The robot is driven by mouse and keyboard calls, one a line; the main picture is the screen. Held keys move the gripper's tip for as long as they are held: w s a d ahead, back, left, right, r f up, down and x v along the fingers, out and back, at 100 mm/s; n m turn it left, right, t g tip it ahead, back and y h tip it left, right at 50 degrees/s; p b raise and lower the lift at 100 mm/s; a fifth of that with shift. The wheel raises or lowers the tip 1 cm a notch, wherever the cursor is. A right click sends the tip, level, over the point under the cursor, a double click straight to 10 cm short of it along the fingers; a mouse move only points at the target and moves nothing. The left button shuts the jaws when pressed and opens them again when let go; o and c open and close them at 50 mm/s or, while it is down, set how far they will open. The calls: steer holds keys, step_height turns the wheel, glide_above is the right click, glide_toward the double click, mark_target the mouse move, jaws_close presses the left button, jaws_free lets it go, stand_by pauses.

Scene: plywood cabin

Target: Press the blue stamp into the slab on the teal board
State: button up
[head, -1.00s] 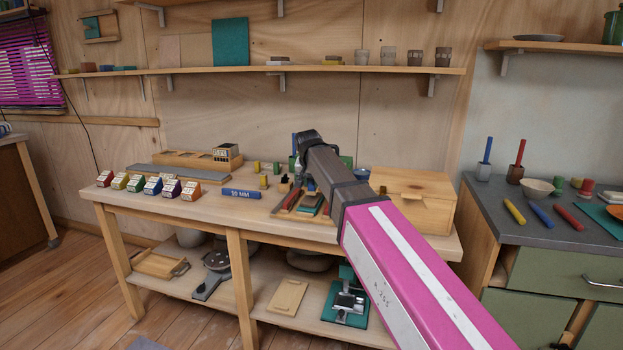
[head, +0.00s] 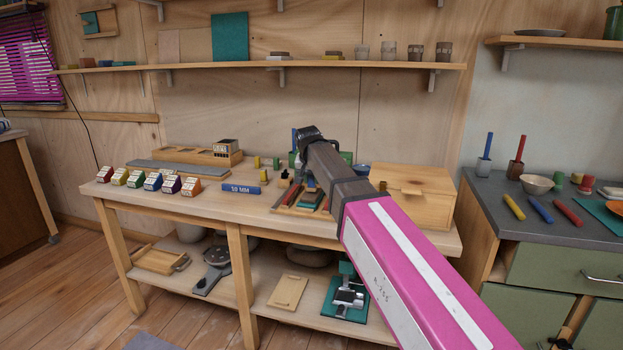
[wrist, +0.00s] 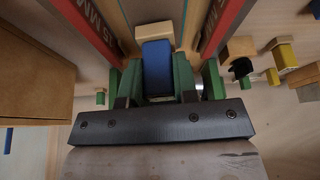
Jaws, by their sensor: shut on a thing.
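My gripper (wrist: 157,75) shows in the wrist view with green fingers, shut on a blue block with a cream end (wrist: 157,53). I cannot tell whether this is the stamp. In the head view my arm hides the gripper's jaws, above the wooden bench by the tool tray. An upright blue-handled piece with a pale base, stamp-like (head: 485,155), stands on the grey counter at the right, beside a similar red one (head: 518,158).
A wooden box (head: 415,198) stands right of my arm on the bench. A bowl (head: 536,184) and several coloured rods (head: 541,214) are on the counter.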

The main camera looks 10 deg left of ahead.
steer(key=shift+f, duration=0.6)
stand_by(0.6)
stand_by(0.5)
steer(key=shift+r, duration=3.45)
